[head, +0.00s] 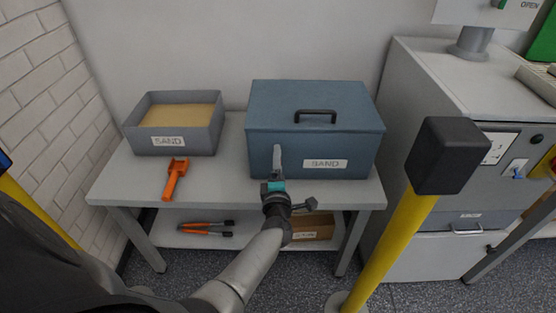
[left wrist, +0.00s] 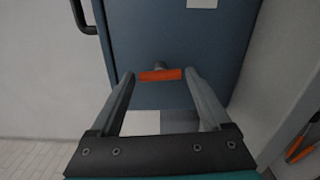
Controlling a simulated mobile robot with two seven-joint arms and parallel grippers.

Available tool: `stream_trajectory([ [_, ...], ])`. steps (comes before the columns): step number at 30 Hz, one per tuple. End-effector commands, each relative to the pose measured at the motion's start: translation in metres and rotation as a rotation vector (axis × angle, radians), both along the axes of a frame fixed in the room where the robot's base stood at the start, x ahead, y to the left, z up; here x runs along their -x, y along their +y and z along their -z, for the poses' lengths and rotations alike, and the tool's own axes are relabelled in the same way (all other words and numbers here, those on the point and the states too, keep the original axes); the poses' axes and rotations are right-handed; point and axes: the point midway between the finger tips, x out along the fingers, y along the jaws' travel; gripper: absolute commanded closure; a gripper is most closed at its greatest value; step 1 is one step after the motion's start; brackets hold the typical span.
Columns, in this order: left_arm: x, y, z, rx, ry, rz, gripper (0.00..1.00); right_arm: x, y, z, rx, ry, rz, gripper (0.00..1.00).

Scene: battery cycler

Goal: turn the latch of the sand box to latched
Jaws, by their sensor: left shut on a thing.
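The blue-grey sand box (head: 262,142) with a closed lid, a black top handle and a SAND label stands on the right of the table. Its front wall also fills much of the left wrist view (left wrist: 190,40). The latch (left wrist: 160,75) is an orange bar on a small grey pivot on that front wall. My left gripper (head: 278,156) is at the box front, left of the label. In the left wrist view its fingers (left wrist: 160,79) are shut on the latch, which spans between them. In the head view the gripper hides the latch. My right gripper is not in view.
The grey table (head: 228,170) also holds an open sand tray (head: 136,140) and an orange scoop (head: 174,180) at left. Orange-handled tools (head: 205,229) and a brown box (head: 312,229) lie on the lower shelf. A yellow post with a black head (head: 450,155) stands at front right.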

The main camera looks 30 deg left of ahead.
Motion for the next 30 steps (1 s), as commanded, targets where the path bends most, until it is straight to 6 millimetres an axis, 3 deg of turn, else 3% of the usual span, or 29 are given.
stream_trajectory([
  [22,0.0004,-0.0007,0.0014,-0.081,0.053,0.001,0.75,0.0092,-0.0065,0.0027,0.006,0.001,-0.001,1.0],
  [23,0.0004,-0.0007,0.0014,-0.081,0.053,0.002,0.18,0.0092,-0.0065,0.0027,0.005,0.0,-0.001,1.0],
  [27,0.0003,-0.0005,0.0011,-0.081,0.052,0.001,0.02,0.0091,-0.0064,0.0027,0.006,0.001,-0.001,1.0],
  [30,0.0002,-0.0003,0.0007,-0.081,0.05,0.001,0.0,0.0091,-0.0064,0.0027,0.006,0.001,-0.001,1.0],
])
